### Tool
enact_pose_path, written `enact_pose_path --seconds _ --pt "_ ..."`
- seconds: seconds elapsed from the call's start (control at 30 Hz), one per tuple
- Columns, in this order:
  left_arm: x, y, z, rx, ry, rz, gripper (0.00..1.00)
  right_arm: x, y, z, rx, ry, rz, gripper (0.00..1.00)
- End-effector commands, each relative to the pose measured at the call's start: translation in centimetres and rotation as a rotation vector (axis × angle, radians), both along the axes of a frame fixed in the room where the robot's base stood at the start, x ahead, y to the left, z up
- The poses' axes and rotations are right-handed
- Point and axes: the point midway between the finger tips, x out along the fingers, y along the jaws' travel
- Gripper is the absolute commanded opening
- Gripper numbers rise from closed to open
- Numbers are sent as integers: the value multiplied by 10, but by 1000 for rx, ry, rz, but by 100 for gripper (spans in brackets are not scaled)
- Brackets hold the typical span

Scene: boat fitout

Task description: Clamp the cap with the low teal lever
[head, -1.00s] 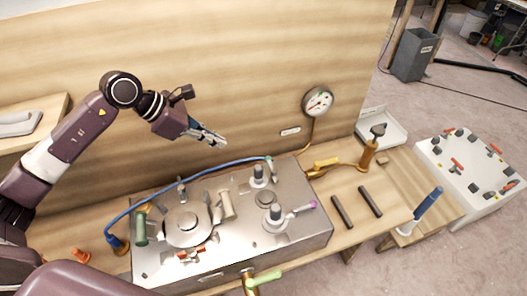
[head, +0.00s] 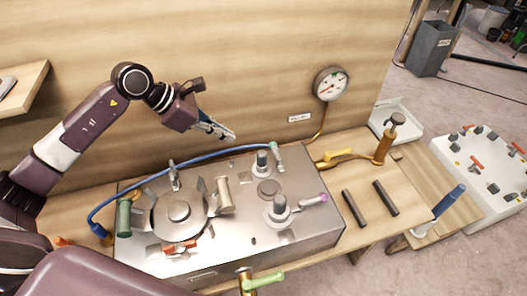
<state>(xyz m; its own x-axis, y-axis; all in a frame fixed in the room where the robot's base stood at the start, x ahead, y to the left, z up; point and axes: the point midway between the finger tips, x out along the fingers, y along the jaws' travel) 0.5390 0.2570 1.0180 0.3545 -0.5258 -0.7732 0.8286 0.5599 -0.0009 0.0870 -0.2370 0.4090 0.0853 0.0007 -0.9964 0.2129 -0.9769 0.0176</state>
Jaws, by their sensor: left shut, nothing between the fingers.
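The round metal cap (head: 178,211) lies on the left part of the steel box, with several levers around its rim. A dark green to teal lever (head: 124,218) stands at its left edge. A beige lever (head: 224,196) is at its right, a grey one (head: 174,176) behind and a red one (head: 181,247) in front. I cannot tell from this view whether any of them presses on the cap. My left gripper (head: 226,133) is shut and empty, above and behind the box, apart from the cap and levers. My right gripper is not in view.
A blue hose (head: 190,159) arches across the box's back. Two posts (head: 279,206) stand on its right, one beside a purple-tipped handle (head: 316,200). A gauge (head: 331,84) hangs on the wooden wall. Two dark bars lie right of the box.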

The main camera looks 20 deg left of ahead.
Motion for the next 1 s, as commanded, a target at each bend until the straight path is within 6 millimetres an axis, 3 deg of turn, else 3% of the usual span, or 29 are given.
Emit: enact_pose_path --seconds 0.47,0.9,1.0 --pt "4 -6 -6 -4 2 0 0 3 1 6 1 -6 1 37" --pt "34 -54 -73 -5 4 0 0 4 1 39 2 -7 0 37" --pt "43 -66 -75 -5 0 0 0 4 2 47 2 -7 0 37"
